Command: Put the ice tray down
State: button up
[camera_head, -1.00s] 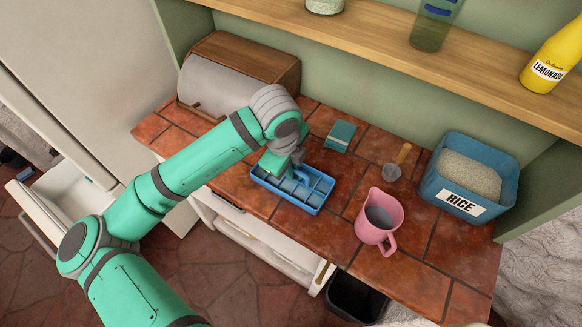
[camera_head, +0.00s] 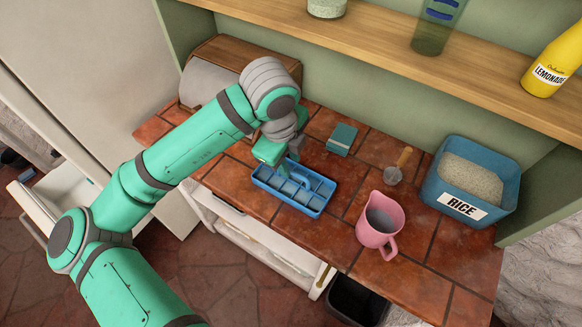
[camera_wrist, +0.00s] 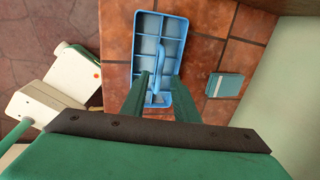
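The blue ice tray (camera_head: 278,191), with several compartments and a raised handle, lies flat on the tiled counter. It also shows in the wrist view (camera_wrist: 149,22), ahead of my fingers. My gripper (camera_head: 287,168) is just above the tray's back edge near the handle. In the wrist view my gripper (camera_wrist: 161,82) is open, with a finger on each side of the handle (camera_wrist: 157,71) and gaps between. The fingertips partly cover the tray's near end.
A teal box (camera_head: 342,139), a scoop (camera_head: 393,175), a pink jug (camera_head: 377,238) and a blue rice bin (camera_head: 425,187) stand to the right on the counter (camera_head: 415,290). A bread box (camera_head: 228,52) is behind my arm. A shelf (camera_head: 385,32) runs above.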

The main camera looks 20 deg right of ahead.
jog(key=r, duration=0.3)
jog(key=a+r, duration=0.1)
jog(key=r, duration=0.1)
jog(key=shift+s+r, duration=0.15)
jog(key=shift+s, duration=0.2)
jog(key=shift+s+d, duration=0.1)
